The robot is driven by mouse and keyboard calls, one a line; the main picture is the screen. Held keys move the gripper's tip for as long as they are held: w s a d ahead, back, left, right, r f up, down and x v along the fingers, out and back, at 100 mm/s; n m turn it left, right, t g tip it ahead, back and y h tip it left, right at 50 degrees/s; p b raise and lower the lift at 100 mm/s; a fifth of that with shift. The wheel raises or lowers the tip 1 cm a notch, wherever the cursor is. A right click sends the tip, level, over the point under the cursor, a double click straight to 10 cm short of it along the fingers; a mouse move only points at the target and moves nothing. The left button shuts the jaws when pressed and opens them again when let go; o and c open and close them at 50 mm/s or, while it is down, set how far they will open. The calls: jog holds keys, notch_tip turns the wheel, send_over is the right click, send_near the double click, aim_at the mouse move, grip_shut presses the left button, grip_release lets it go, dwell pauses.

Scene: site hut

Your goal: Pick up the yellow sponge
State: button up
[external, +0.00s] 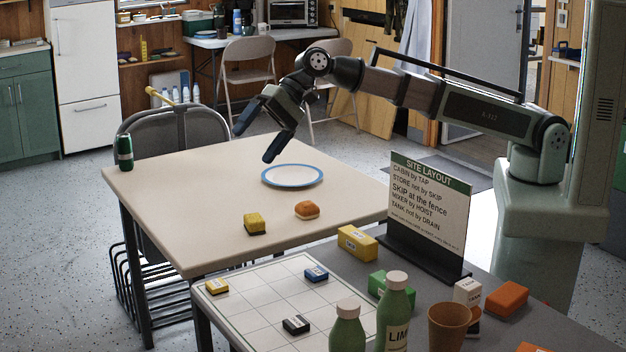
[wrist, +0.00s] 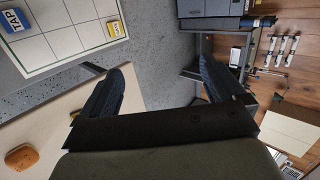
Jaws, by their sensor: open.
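The yellow sponge (external: 255,225) lies on the beige table, left of an orange-brown bun (external: 307,209) and nearer the camera than the plate. My gripper (external: 258,137) is open and empty, held in the air above the far part of the table, well apart from the sponge. In the wrist view, my gripper (wrist: 165,88) shows two spread dark fingers with nothing between them. The bun (wrist: 21,158) shows at the lower left there.
A blue-rimmed plate (external: 292,185) sits below my gripper. A green can (external: 124,152) stands at the table's left corner. A yellow block (external: 357,242), a sign (external: 428,205) and bottles (external: 394,310) stand on the grey table, beside a gridded board (external: 262,312).

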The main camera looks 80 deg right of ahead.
jog(key=w+d+r+m+t, duration=0.1)
jog(key=w+d+m+t, duration=0.25)
jog(key=d+m, duration=0.8)
jog(key=r+m+t, duration=0.1)
jog(key=m+t, duration=0.1)
jog(key=m, duration=0.8)
send_over(254, 217)
jog(key=s+d, duration=0.1)
jog(key=s, duration=0.2)
jog(key=f, duration=2.7)
jog(key=shift+w+d+f, duration=0.1)
jog(key=shift+w+f, duration=0.2)
notch_tip(254, 217, down, 2)
jog(key=shift+x, duration=1.4)
jog(key=shift+c, duration=0.2)
jog(key=c, duration=1)
jog(key=shift+r, duration=0.15)
